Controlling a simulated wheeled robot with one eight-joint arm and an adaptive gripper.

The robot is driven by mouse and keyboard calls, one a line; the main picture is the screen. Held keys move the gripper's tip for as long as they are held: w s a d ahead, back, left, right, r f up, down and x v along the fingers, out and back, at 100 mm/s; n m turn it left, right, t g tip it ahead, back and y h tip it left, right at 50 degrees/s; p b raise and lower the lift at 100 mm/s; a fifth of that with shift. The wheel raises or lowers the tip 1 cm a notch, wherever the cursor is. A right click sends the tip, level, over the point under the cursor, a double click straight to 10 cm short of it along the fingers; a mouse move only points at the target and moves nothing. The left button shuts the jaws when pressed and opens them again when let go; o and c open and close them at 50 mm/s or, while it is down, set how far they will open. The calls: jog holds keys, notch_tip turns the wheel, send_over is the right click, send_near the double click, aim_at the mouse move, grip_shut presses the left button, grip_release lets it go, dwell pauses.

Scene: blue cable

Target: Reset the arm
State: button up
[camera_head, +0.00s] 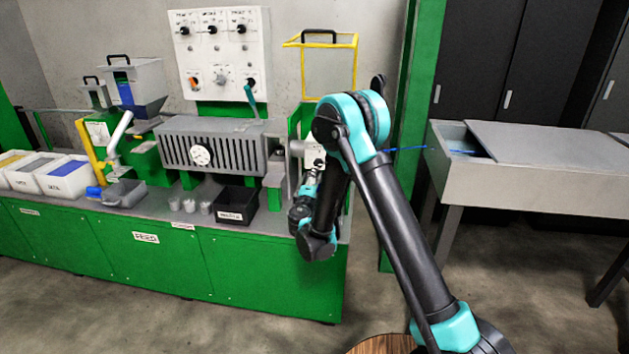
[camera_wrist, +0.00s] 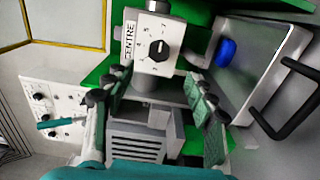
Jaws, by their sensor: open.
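My arm (camera_head: 405,235), teal and black, rises from the lower right in the head view and bends down towards the right end of the green bench. My gripper (camera_wrist: 155,105) is open in the wrist view, one finger at each side, with nothing between the fingertips. In the head view my own arm links mostly hide it. Beyond the fingers, the wrist view shows a white block with a black dial (camera_wrist: 158,51) and the label CENTRE. A thin blue cable (camera_head: 405,149) shows right of my arm, leading towards a grey water trough (camera_head: 545,165).
The green bench (camera_head: 150,250) carries a grey slotted machine (camera_head: 215,148), a black bin (camera_head: 236,204) and small metal cups (camera_head: 190,205). A yellow-framed guard (camera_head: 329,72) and a green post (camera_head: 416,60) stand behind my arm. Bare floor lies in front.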

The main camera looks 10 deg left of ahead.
jog(key=s+d+r+m+g+h, duration=0.1)
jog(key=d+r+m+g+h, duration=0.15)
jog(key=d, duration=0.55)
jog(key=s+d+r+m+g+h, duration=0.15)
jog(key=d+m, duration=0.25)
jog(key=d, duration=0.5)
jog(key=s+d+m+g, duration=0.4)
jog(key=s+d, duration=0.5)
jog(key=d, duration=0.3)
jog(key=s+d+f+m+g+y, duration=0.1)
jog(key=s+f+m+g, duration=0.1)
jog(key=s, duration=0.7)
jog(key=s+d+f+m+g+y, duration=0.1)
jog(key=s+f+m+g+y, duration=0.1)
jog(key=s, duration=0.7)
jog(key=s+d+f+m+g+y, duration=0.1)
jog(key=s+d+f+m, duration=0.1)
jog(key=s, duration=0.8)
jog(key=shift+f+m+g+y, duration=0.3)
jog(key=shift+f+m+g, duration=0.15)
jog(key=shift+f, duration=0.1)
